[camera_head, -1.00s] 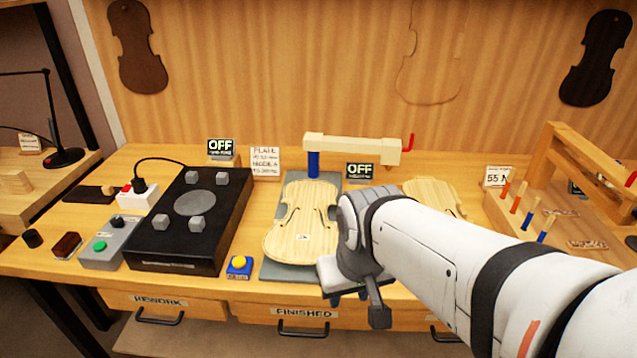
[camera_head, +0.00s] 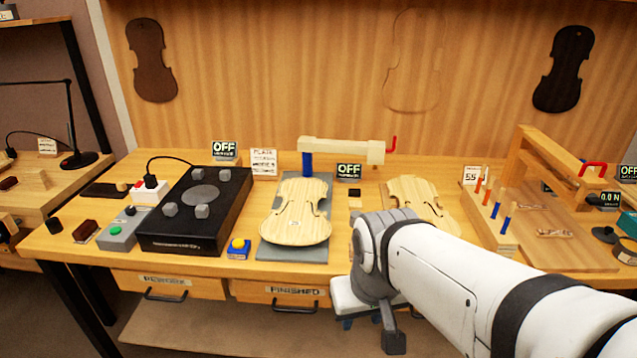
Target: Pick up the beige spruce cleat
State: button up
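My gripper (camera_head: 368,318) hangs at the front edge of the bench, below and right of the violin plate on the grey mat. Its fingers point down and away, mostly hidden by my wrist, so its opening does not show. I cannot pick out the beige spruce cleat with certainty. A tiny pale patch (camera_head: 355,204) lies by a small dark square (camera_head: 355,191) right of the mat, too small to identify. My arm covers part of the bench to the right of the gripper.
A violin plate (camera_head: 302,212) lies on a grey mat (camera_head: 285,252) under a wooden clamp arm (camera_head: 340,150). Another plate (camera_head: 418,198) lies behind my arm. A black box (camera_head: 232,205) with grey knobs stands left. A wooden rack (camera_head: 497,232) with colored handles stands right.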

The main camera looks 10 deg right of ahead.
aim_at(352, 205)
jog(key=z, duration=0.05)
jog(key=i, duration=0.9)
jog(key=u, duration=0.05)
